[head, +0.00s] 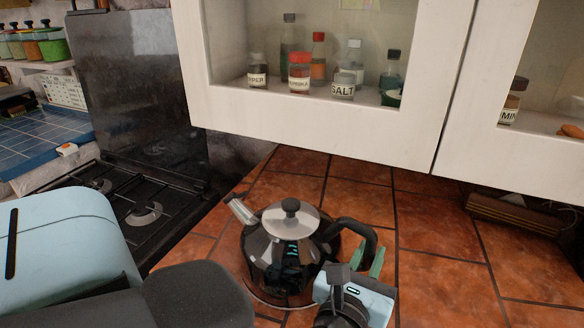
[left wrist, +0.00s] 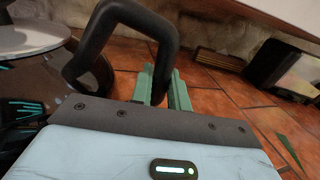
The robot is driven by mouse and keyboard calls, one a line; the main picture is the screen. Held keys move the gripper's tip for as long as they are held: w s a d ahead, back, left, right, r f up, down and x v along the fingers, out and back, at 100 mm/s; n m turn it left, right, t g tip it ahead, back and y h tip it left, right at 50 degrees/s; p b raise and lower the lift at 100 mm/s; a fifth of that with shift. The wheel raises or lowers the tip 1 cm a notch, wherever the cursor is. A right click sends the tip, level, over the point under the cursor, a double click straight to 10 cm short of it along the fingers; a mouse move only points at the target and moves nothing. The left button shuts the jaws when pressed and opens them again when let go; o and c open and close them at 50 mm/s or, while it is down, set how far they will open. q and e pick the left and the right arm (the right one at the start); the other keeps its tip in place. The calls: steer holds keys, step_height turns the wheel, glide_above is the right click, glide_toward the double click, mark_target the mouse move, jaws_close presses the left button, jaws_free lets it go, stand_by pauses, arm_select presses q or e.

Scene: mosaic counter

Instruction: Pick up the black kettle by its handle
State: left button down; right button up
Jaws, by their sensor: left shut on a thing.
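The black kettle (head: 268,262), glossy with a silver lid and a spout to the left, stands upright on the orange tiled counter. Its black handle (head: 362,232) arches out on the right side. My left gripper (head: 376,262) is at the handle's right, outer part, its green fingers shut on it. In the left wrist view the handle (left wrist: 164,62) comes down between the green fingers (left wrist: 166,88), and part of the kettle's body (left wrist: 30,85) shows at the left. The fingers' lower parts are hidden behind the gripper body. My right gripper is not in view.
A white wall cabinet (head: 300,118) with bottles and jars hangs above the counter behind the kettle. A black gas stove (head: 150,205) is at the left. A brown slatted wooden thing (head: 515,212) lies at the back right. The tiles (head: 440,265) right of the kettle are clear.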

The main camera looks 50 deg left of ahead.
mark_target(374, 232)
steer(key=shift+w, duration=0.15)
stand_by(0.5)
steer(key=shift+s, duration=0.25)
arm_select(q)
step_height(374, 232, up, 9)
steer(key=shift+f+p, duration=0.1)
steer(key=shift+p, duration=0.9)
steer(key=shift+r, duration=0.75)
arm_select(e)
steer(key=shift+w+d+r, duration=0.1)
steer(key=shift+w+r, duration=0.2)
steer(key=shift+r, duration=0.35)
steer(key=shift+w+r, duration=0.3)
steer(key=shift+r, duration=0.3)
